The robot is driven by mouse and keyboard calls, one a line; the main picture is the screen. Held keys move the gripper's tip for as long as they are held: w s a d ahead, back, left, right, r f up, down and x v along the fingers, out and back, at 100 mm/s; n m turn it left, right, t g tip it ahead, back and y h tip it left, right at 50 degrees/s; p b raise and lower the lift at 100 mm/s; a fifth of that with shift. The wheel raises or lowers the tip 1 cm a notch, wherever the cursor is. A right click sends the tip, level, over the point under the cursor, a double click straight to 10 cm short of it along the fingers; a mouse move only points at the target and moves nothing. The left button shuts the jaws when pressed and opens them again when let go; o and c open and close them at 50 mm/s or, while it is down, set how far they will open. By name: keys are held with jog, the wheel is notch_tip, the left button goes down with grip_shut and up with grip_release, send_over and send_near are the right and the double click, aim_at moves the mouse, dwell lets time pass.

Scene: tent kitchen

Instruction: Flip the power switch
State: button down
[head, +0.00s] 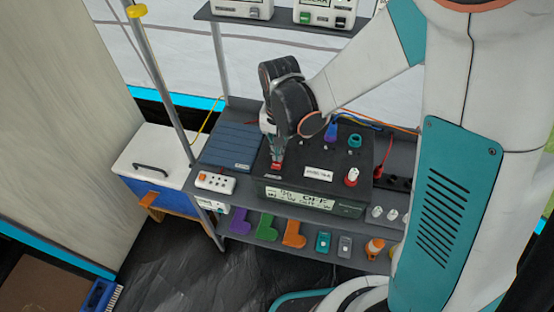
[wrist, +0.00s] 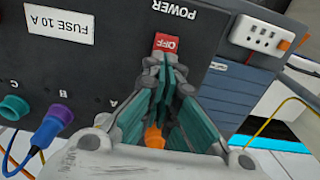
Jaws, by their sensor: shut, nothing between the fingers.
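The power switch (wrist: 166,42) is a red rocker marked OFF, below the word POWER on a dark box (head: 336,143). In the head view the switch (head: 276,166) shows as a small red patch near the box's front left edge.
A blue ribbed panel (head: 231,146) and a white socket strip (head: 215,182) lie left of the box. A blue plug (wrist: 52,125) and a teal socket (wrist: 14,107) sit on the box near my gripper. Purple, green and orange pieces (head: 266,229) are on the lower shelf.

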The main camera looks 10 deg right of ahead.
jog(key=shift+f+b, duration=0.35)
jog(key=shift+f, duration=0.1)
jog(key=shift+r, duration=0.15)
jog(key=shift+r+p, duration=2.45)
jog(key=shift+r, duration=1)
jog(key=w+d+r+n+t+b, duration=0.1)
jog(key=d+r+t, duration=0.1)
jog(key=d+r, duration=0.4)
jog(key=s+d+r+n+t, duration=0.1)
jog(key=s+d+r+t, duration=0.1)
jog(key=s+d+r, duration=0.2)
jog(key=s+d+r+n+t+b, duration=0.1)
jog(key=s+d+r+n+t, duration=0.1)
jog(key=s, duration=0.8)
notch_tip(320, 180, up, 3)
jog(key=shift+d+f+t, duration=0.1)
jog(key=shift+d+t, duration=0.5)
jog(key=shift+d, duration=0.55)
